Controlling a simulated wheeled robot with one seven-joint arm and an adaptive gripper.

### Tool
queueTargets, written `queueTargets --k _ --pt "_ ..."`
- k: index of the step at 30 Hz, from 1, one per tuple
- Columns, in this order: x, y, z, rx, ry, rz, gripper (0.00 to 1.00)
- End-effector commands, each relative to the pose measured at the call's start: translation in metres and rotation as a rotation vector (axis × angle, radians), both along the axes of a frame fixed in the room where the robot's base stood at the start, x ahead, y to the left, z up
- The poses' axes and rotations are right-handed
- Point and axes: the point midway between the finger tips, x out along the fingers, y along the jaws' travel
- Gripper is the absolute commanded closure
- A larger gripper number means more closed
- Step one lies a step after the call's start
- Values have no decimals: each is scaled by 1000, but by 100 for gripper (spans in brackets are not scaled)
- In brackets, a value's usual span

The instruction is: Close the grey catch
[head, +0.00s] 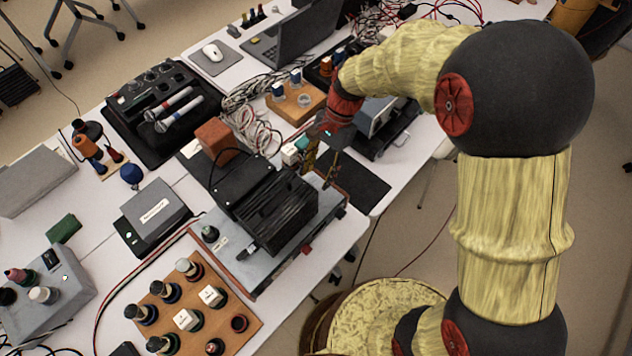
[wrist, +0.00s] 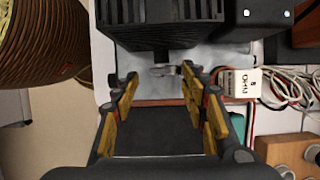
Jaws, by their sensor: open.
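A small grey metal piece (wrist: 163,70), which looks like the catch, shows in the wrist view at the near edge of a black finned box (wrist: 165,32). My gripper (wrist: 160,78) is open, with its yellow-brown fingers on either side of this piece. I cannot tell whether the fingers touch it. In the head view my gripper (head: 318,177) points down at the far right end of the finned box (head: 276,212). The catch is not clearly visible there, and its exact position is hard to tell.
The box stands on a grey base plate (head: 270,275) near the table's edge. A white labelled block (wrist: 239,83) and red and white cables (wrist: 290,88) lie right of my fingers in the wrist view. A dark mat (head: 358,186) lies beside my gripper.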

Motion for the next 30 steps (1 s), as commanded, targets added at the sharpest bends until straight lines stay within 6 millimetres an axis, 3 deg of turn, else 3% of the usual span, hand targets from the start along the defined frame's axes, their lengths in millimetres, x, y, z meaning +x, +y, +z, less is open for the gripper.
queueTargets --k 6,18,30 --pt "-8 7 -27 1 1 0 56" --pt "-10 9 -33 0 0 1 56" --pt "-10 9 -32 0 0 1 79"
